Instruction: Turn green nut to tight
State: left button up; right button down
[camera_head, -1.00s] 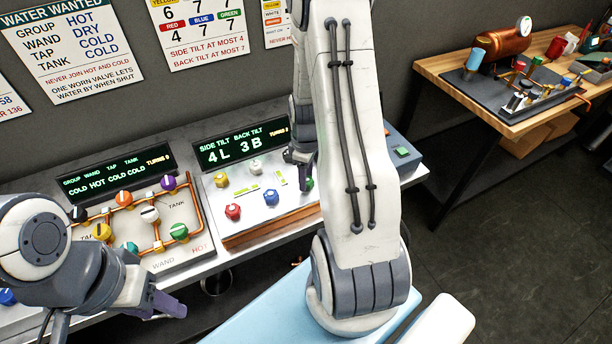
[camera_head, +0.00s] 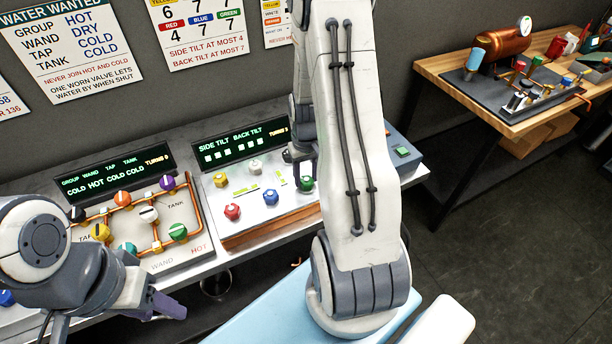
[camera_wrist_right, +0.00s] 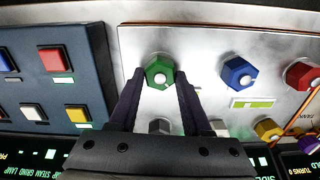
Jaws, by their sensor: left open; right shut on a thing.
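The green nut (camera_head: 306,183) sits on the front right of the silver tilt panel (camera_head: 289,208). It also shows in the right wrist view (camera_wrist_right: 158,72). My right gripper (camera_wrist_right: 158,76) has its two dark fingers on either side of this nut and is shut on it. My left gripper (camera_head: 168,308) is open and empty, low at the left, in front of the pipe panel. The tilt display (camera_head: 240,142) shows rows of blank blocks under SIDE TILT and BACK TILT.
Blue (camera_head: 270,197) and red (camera_head: 232,211) nuts stand left of the green one, with yellow (camera_head: 220,180) and white (camera_head: 255,167) nuts behind. A pipe panel with coloured valves (camera_head: 178,231) lies further left. A button box (camera_head: 401,152) stands at right.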

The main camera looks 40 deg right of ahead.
aim_at(306, 180)
jog(key=m, duration=0.4)
jog(key=shift+m, duration=2.2)
jog(key=shift+c, duration=1.8)
grip_release()
jog(key=shift+r+b, duration=0.3)
jog(key=shift+r, duration=0.25)
notch_tip(306, 180, up, 10)
jog(key=b, duration=0.1)
jog(key=shift+f, duration=0.25)
